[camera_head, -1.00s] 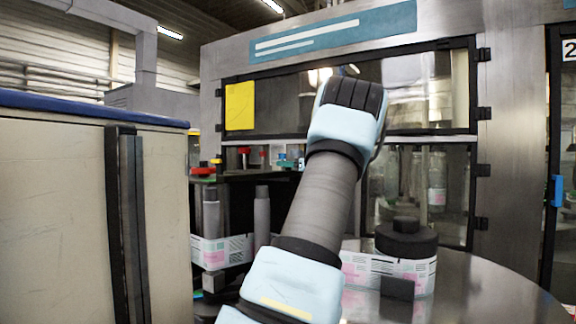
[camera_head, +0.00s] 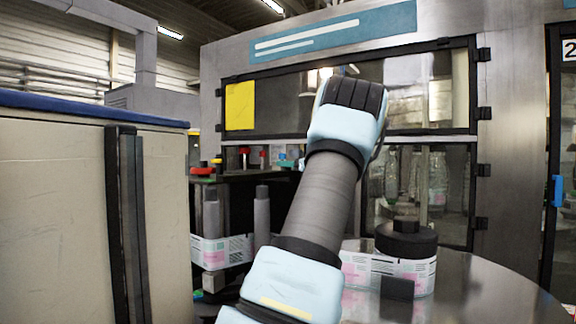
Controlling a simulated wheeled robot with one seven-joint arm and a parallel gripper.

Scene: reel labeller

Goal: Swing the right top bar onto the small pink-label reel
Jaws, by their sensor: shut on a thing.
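My arm (camera_head: 322,200) rises from the bottom middle to a dark ribbed joint. My gripper is hidden behind or beyond the arm, so its hold cannot be seen. A label web with pink print (camera_head: 222,252) runs past grey upright posts (camera_head: 211,212) on the left. A pink-printed label band (camera_head: 414,272) also passes around a dark drum (camera_head: 406,238) on the right. I cannot tell which part is the small pink-label reel. The right top bar cannot be made out; my arm covers the middle of the labeller.
A beige cabinet (camera_head: 55,215) with a blue top edge fills the left. A round metal table (camera_head: 480,285) lies at lower right. Behind it is the machine's framed window (camera_head: 455,85), with bottles inside. Red and yellow knobs (camera_head: 203,170) stand at the left.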

